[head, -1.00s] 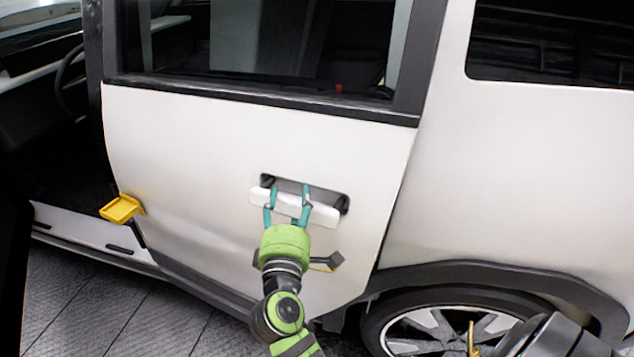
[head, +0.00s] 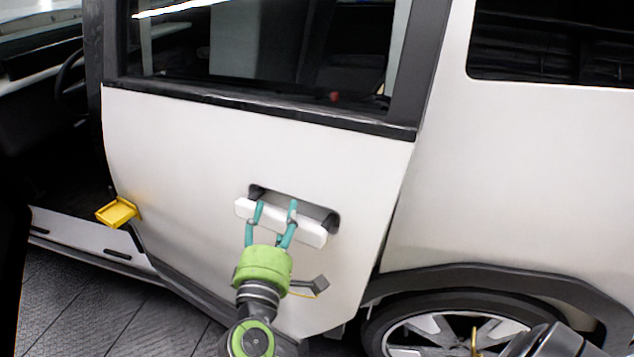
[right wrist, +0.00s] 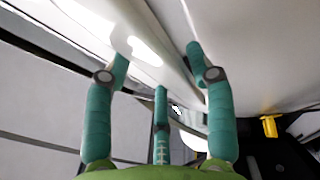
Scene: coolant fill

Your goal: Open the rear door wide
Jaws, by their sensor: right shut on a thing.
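The white rear door (head: 230,150), with a dark window above, fills the middle of the head view. Its right edge stands slightly out from the body panel, with a narrow dark gap. A white bar handle (head: 312,234) sits in front of a dark recess in the door, tilted down to the right. My right gripper (head: 275,208) comes from below, its teal fingers shut on the handle. In the right wrist view, the fingers (right wrist: 158,85) are around the pale handle bar (right wrist: 140,48). My left gripper is not in view.
A yellow bracket (head: 117,212) sits near the door's lower left edge. The white rear body panel (head: 520,170) and a wheel (head: 440,330) are at the right. The front opening shows a dark interior and sill (head: 90,240). Grey tiled floor (head: 80,310) lies below.

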